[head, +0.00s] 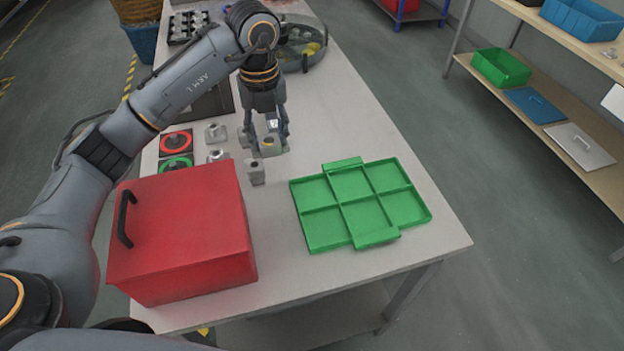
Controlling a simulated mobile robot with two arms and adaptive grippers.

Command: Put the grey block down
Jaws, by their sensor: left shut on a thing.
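My left gripper (266,140) points down over the table, to the right of the loose grey parts. It is shut on a grey block (269,147), which shows between and below the fingers. The block is at or just above the table top; I cannot tell if it touches. Its upper part is hidden by the fingers. My right gripper is not in view.
A red box (190,225) with a black handle stands at the front left. A green compartment tray (360,203), seemingly empty, lies at the front right. The table (350,115) is clear to the gripper's right.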

